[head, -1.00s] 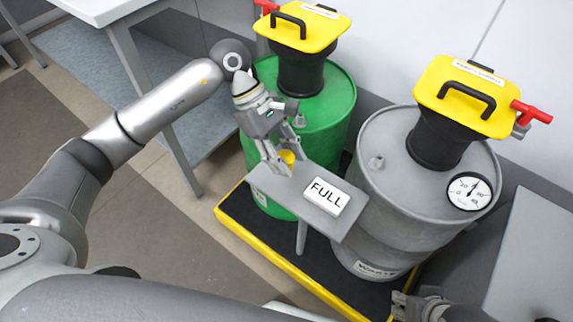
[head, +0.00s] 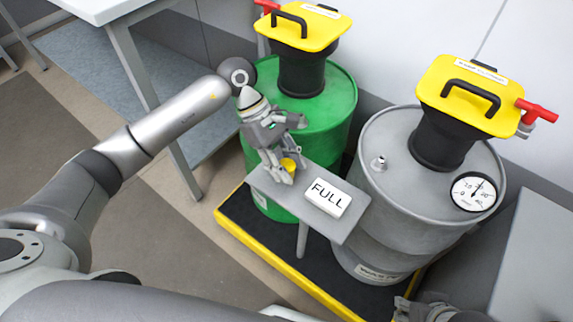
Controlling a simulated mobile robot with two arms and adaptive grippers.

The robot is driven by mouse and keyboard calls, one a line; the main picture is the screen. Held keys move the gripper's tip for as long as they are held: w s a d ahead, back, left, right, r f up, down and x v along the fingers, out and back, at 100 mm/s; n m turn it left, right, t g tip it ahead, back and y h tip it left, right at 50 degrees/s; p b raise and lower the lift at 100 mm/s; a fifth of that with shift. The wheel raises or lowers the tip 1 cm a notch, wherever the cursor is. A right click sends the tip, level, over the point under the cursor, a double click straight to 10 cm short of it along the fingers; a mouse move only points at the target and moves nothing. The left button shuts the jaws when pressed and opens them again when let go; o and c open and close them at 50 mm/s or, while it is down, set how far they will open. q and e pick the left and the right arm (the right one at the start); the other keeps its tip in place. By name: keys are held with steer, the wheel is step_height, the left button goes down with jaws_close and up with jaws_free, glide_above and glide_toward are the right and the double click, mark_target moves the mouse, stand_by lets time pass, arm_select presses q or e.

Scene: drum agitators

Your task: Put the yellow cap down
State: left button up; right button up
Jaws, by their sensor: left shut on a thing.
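The yellow cap (head: 288,165) is small and round and sits between the fingers of my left gripper (head: 284,174). My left gripper is shut on it, pointing down at the left end of a small grey shelf (head: 325,219). The cap is at or just above the shelf; I cannot tell whether it touches. My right gripper (head: 410,309) shows only in part at the bottom edge, and its fingers are too cut off to read.
A white "FULL" sign (head: 328,198) lies on the shelf, right of the cap. Behind stand a green drum (head: 330,110) and a grey drum (head: 385,215) with a gauge (head: 474,191). Both have yellow-lidded black funnels. A black, yellow-edged platform (head: 262,244) lies below.

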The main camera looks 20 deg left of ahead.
arm_select(q)
steer(key=shift+s+f+b, duration=0.2)
steer(key=shift+f+b, duration=0.15)
steer(key=shift+f, duration=0.3)
steer(key=o, duration=0.5)
steer(key=shift+o, duration=1.2)
steer(key=shift+f, duration=0.1)
steer(key=shift+w, duration=0.1)
arm_select(e)
steer(key=shift+f, duration=0.45)
steer(key=shift+d, duration=0.1)
arm_select(q)
steer(key=shift+a+r+p, duration=0.1)
steer(key=shift+r+p, duration=0.45)
steer(key=shift+p, duration=0.2)
steer(key=p+v, duration=0.1)
steer(key=v, duration=0.6)
steer(key=shift+w+r, duration=0.1)
steer(key=shift+v, duration=2.65)
arm_select(e)
steer(key=shift+w, duration=0.5)
arm_select(q)
steer(key=shift+r, duration=0.1)
arm_select(e)
steer(key=shift+a, duration=0.2)
